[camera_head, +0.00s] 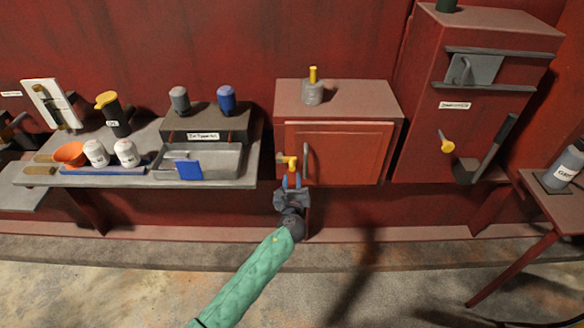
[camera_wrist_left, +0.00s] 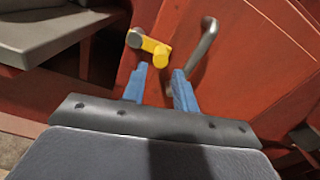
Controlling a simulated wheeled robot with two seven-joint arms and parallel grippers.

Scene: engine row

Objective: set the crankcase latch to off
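A yellow latch (camera_head: 290,162) sits at the left edge of the small red cabinet's door (camera_head: 345,153), beside a grey bar handle (camera_head: 306,160). In the left wrist view the latch (camera_wrist_left: 150,45) has a round knob at its left and a short arm reaching right and slightly down. My left gripper (camera_head: 291,181) has blue fingers and is just in front of the latch. In the wrist view the gripper (camera_wrist_left: 159,73) is open, with the latch's lower right end beyond and between the fingertips; I cannot tell whether they touch. My right gripper is out of view.
A taller red cabinet (camera_head: 425,110) at right has another yellow knob (camera_head: 447,146) and a label too small to read. A grey bench (camera_head: 245,165) at left holds an orange bowl (camera_head: 70,153), jars and a tray. A bottle (camera_head: 563,168) stands far right.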

